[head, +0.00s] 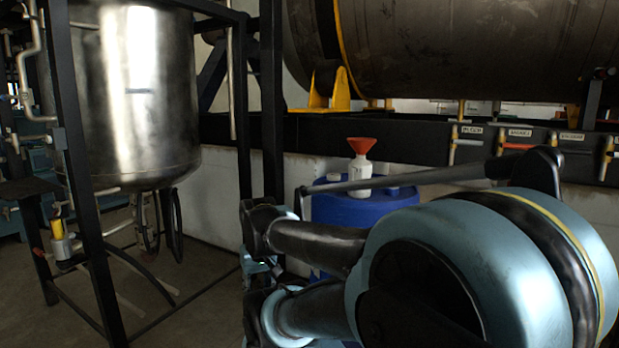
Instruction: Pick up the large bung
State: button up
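A blue drum (346,209) stands behind my arm, its lower part mostly hidden by the arm. On its lid is a white bottle (359,172) with a red funnel (361,146) in its mouth. A small white piece (334,177) lies on the lid left of the bottle, and another small pale piece (392,191) is to the right. Either could be the large bung; I cannot tell which at this size. My arm's light-blue and black links fill the lower right. I cannot make out my gripper's fingers.
A steel tank in a black frame (88,200) stands at left. A large dark cylinder (480,45) lies above a black beam with labelled valve handles (517,146) at right. A white wall (215,190) is behind the drum. Open floor shows at lower left.

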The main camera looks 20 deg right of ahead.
aim_at(333, 177)
jog(key=z, duration=0.45)
jog(key=i, duration=1.3)
jog(key=z, duration=0.75)
